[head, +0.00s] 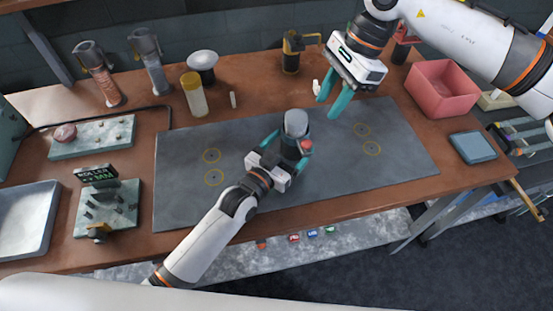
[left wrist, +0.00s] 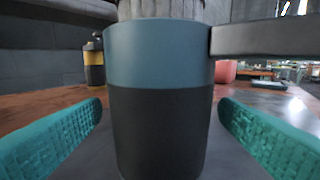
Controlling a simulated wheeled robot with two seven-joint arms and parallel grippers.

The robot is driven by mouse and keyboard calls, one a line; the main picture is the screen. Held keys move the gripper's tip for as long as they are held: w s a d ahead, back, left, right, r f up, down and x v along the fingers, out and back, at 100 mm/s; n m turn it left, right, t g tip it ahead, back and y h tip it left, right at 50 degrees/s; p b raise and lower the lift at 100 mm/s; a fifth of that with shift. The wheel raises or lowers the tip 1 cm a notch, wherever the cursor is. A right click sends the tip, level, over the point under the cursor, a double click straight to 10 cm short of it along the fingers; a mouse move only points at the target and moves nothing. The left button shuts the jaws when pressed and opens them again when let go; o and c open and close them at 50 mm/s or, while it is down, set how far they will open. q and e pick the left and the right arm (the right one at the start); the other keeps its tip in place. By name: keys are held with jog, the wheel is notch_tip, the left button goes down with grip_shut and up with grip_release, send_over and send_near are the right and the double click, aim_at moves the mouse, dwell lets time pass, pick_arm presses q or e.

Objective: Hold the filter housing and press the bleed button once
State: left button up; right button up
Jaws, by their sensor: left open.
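The filter housing (head: 293,146) stands upright on the grey mat, with a light grey cap on top. A red button (head: 307,145) shows at its right side. In the left wrist view the housing (left wrist: 158,95) has a blue-grey upper band, a black lower body and a ridged top; a dark bar (left wrist: 265,38) juts from its right. My left gripper (head: 290,149) is open, with a teal finger on either side of the housing. In the left wrist view gaps show between both fingers and the housing. My right gripper (head: 330,107) is open and empty, behind and right of the housing.
The grey mat (head: 400,165) is mostly clear, with yellow ring marks. A yellow-lidded jar (head: 194,95), a small white bottle (head: 233,99) and a yellow-black tool (head: 292,55) stand behind it. A pink bin (head: 443,90) and a blue-grey box (head: 472,147) stand at right.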

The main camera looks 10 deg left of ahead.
aim_at(307, 142)
pick_arm(q)
jog(key=shift+x, duration=1.75)
jog(key=c, duration=1)
jog(key=shift+c, duration=0.7)
pick_arm(e)
jog(key=shift+a, duration=0.1)
jog(key=shift+c, duration=1)
jog(key=shift+s+a+n+h, duration=0.25)
jog(key=shift+a+n+h, duration=0.05)
jog(key=shift+n, duration=0.1)
jog(key=c, duration=0.3)
jog(key=a+n+h, duration=0.1)
jog(key=s+a+n+t+h, duration=0.1)
jog(key=shift+a+n, duration=0.1)
jog(key=shift+n, duration=0.2)
grip_shut()
pick_arm(q)
jog(key=shift+a, duration=0.1)
pick_arm(e)
jog(key=shift+n+t+h, duration=0.4)
jog(key=shift+n+h, duration=0.1)
jog(key=shift+s+a+f, duration=0.1)
jog(key=shift+a+f, duration=0.1)
jog(key=shift+f, duration=1.45)
jog(key=shift+s+a+f, duration=0.1)
jog(key=shift+a+f, duration=0.05)
jog(key=shift+f, duration=1.5)
